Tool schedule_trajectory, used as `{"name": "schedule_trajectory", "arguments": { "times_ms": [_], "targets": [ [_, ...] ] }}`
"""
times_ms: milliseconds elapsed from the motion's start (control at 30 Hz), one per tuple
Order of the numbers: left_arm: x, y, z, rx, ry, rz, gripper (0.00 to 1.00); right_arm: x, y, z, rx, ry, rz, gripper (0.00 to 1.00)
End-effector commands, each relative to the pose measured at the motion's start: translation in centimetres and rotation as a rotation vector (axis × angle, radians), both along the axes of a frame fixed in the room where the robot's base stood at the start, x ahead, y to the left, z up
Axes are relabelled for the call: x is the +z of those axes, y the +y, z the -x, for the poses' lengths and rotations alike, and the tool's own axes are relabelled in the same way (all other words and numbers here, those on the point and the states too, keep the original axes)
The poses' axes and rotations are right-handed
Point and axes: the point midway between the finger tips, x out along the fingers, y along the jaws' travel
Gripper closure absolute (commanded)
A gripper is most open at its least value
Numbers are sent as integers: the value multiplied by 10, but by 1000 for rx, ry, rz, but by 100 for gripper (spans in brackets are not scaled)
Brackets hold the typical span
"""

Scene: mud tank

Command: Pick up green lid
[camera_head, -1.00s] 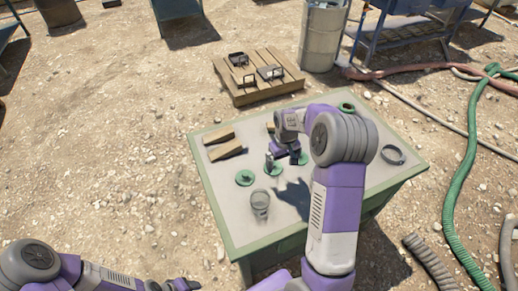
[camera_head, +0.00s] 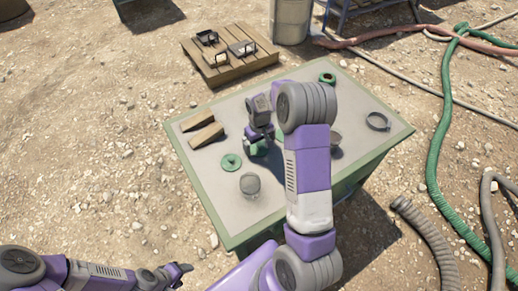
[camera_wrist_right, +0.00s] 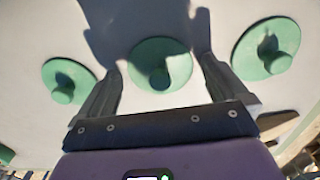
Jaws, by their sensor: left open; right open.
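A round green lid (camera_head: 231,163) with a knob lies flat on the pale table top. A second green lid (camera_head: 258,150) lies to its right, partly covered by my right gripper (camera_head: 262,138). In the right wrist view three green lids show: a middle lid (camera_wrist_right: 152,72), a left lid (camera_wrist_right: 58,76) and a right lid (camera_wrist_right: 258,50). My right gripper is open above the middle lid, with one finger on each side of it in the picture. Contact cannot be told. My left gripper (camera_head: 182,272) is open, low at the left, off the table.
On the green-edged table (camera_head: 225,225) are a glass jar (camera_head: 249,185), wooden blocks (camera_head: 204,136), a ring clamp (camera_head: 377,121), a green ring (camera_head: 327,78) and another jar (camera_head: 335,137). A pallet (camera_head: 230,67) stands behind. Hoses (camera_head: 447,130) lie on the ground right.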

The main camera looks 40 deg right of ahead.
Motion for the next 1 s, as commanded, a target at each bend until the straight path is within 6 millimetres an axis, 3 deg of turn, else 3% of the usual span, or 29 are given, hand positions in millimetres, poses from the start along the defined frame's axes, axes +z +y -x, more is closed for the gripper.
{"name": "schedule_trajectory", "arguments": {
  "times_ms": [100, 433, 767, 1000],
  "targets": [
    [1, 0, 0, 0, 0, 0, 43, 1, 0, 0, 0, -1, 0, 0],
    [1, 0, 0, 0, 0, 0, 43, 2, 0, 0, 0, 0, 0, 50],
    [4, 0, 0, 0, 0, 0, 43, 9, 0, 0, 0, -2, 0, 50],
    [20, 0, 0, 0, 0, 0, 43, 55, -1, -1, -1, -4, 1, 50]
  ]
}}
